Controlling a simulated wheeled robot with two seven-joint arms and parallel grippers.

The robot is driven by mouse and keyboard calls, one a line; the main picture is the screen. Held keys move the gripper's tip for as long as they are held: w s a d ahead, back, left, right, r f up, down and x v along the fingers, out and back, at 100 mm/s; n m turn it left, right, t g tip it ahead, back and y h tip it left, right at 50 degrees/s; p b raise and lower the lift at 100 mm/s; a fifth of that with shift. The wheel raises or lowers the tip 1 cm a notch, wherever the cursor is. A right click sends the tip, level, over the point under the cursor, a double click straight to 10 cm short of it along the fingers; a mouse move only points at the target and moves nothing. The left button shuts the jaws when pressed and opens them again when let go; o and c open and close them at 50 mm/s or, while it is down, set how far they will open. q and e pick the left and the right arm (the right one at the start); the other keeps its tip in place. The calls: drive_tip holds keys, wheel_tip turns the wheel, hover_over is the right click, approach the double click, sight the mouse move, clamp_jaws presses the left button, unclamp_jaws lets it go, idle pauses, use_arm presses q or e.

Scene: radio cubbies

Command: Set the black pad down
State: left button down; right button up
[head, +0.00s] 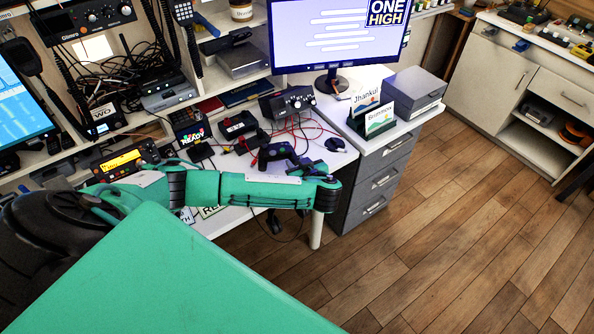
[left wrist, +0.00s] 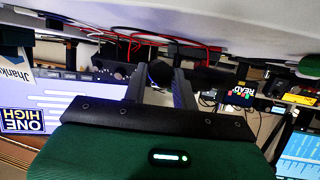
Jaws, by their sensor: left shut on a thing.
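The black pad (head: 276,153), a dark game controller, is over the white desk near its front edge in the head view. My left gripper (head: 297,165) reaches it from the right, beyond my teal forearm. In the left wrist view, the left gripper's fingers (left wrist: 161,84) are shut on the black pad (left wrist: 160,72), which shows as a dark shape between their tips. The desk surface (left wrist: 215,22) is close by in that view. I cannot tell whether the pad touches the desk. My right gripper is not in view.
Red and black cables (head: 305,128) lie behind the pad. A black mouse (head: 335,144) is to the right, and a radio (head: 287,102) stands behind. A box marked READY (head: 192,132) is to the left. Grey drawers (head: 375,180) and a monitor (head: 335,35) stand at the right.

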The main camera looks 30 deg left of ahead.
use_arm(q)
drive_tip(key=shift+f, duration=2)
drive_tip(key=c, duration=1.1)
unclamp_jaws()
drive_tip(key=b+v, duration=0.1)
drive_tip(key=v, duration=1.1)
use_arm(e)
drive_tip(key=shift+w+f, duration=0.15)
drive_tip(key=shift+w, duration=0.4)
